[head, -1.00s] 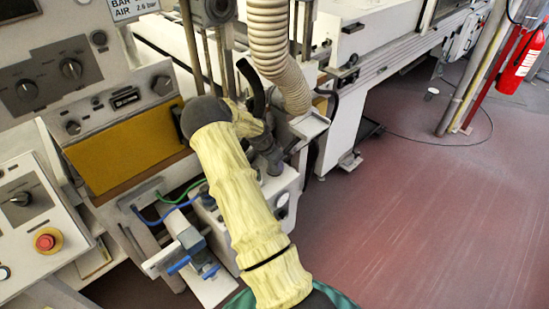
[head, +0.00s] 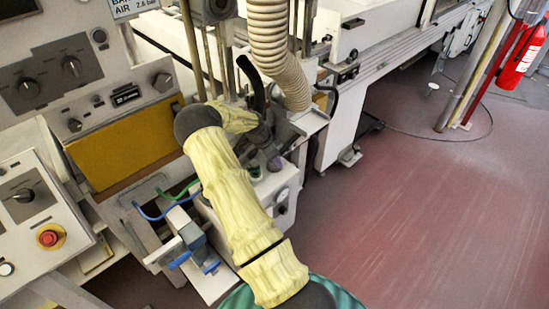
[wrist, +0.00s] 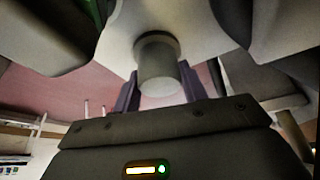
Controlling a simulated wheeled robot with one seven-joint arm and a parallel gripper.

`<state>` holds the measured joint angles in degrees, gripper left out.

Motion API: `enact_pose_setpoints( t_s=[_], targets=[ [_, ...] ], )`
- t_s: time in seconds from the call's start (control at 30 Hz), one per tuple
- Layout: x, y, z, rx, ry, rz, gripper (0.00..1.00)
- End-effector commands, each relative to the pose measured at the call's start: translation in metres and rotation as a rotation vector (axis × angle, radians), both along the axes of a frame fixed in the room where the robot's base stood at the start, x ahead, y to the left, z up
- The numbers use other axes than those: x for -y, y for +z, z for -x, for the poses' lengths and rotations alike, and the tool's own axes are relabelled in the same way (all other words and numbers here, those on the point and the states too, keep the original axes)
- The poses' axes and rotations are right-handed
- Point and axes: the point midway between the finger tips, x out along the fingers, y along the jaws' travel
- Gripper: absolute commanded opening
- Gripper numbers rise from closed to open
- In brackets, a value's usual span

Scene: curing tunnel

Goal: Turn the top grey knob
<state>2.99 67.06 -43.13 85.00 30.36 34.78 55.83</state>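A plain grey cylindrical knob (wrist: 158,70) sticks out of a pale surface at the top centre of the wrist view. My gripper (wrist: 160,92) has its two dark purple fingers apart, one at each side of the knob in the picture. I cannot tell whether either finger touches it. In the head view my gripper (head: 272,160) points down close above a white box (head: 284,188) beside the machine. The grey knob cannot be made out clearly there, near my gripper and arm. A small green-ringed part (head: 255,173) shows just left of the fingers.
A ribbed beige hose (head: 268,50) hangs just above my gripper. A knob panel (head: 50,80), a yellow panel (head: 125,148) and a red stop button (head: 49,238) are to the left. A blue-handled valve (head: 190,240) stands in front. The red floor (head: 430,210) at right is open.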

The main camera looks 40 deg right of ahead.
Motion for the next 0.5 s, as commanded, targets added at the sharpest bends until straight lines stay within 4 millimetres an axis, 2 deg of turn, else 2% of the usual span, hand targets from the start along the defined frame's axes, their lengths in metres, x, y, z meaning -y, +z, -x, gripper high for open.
enact_pose_setpoints(
  t_s=[0.03,0.1,0.5],
  targets=[
    [-0.0029,-0.0014,-0.0009,0.000,0.002,-0.005,0.50],
    [-0.0024,-0.0012,-0.0008,0.000,0.002,-0.004,0.64],
    [-0.0028,0.0040,-0.0011,0.001,0.001,-0.002,0.64]
  ],
)
